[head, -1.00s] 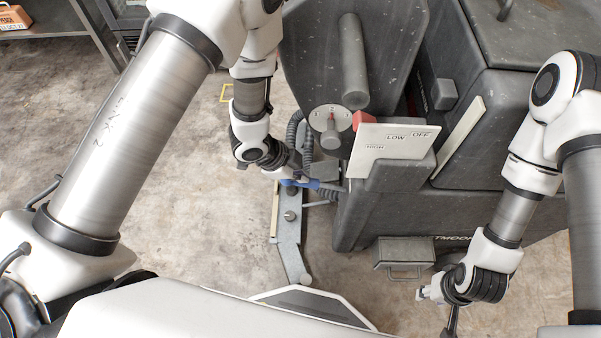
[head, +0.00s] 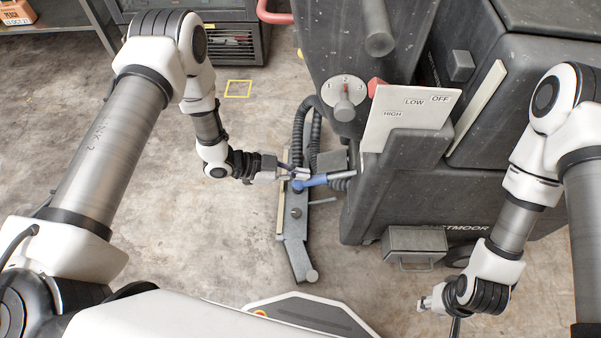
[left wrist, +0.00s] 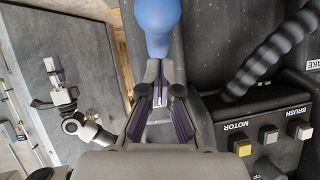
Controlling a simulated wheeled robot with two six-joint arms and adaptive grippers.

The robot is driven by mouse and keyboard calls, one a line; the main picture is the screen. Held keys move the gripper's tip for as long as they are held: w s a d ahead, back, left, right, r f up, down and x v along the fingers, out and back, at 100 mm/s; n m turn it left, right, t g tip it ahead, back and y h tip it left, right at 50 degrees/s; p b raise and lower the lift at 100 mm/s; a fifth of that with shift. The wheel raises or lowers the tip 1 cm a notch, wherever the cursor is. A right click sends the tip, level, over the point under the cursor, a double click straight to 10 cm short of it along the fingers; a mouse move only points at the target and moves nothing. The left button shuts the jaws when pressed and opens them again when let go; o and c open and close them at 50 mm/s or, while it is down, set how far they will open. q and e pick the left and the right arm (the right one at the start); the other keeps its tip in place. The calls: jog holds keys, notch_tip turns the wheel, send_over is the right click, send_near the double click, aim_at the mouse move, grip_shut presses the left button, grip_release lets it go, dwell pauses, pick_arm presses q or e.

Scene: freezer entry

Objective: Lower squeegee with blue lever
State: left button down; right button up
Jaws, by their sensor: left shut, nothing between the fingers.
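The squeegee (head: 296,250) is a long grey bar low at the machine's left side, close to the floor.
The dark floor machine (head: 440,195) fills the right side, with a numbered dial (head: 345,88) and a white HIGH/LOW/OFF plate (head: 408,112). Ribbed hoses (head: 300,130) rise beside the lever. Floor at left is open.

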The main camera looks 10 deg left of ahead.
pick_arm(q)
notch_tip(320, 180, down, 2)
jog(key=shift+d+f+b, duration=0.1)
jog(key=shift+b, duration=0.4)
pick_arm(e)
jog(key=shift+f, duration=0.9)
pick_arm(q)
jog(key=shift+s+f, duration=0.15)
jog(key=shift+f, duration=0.05)
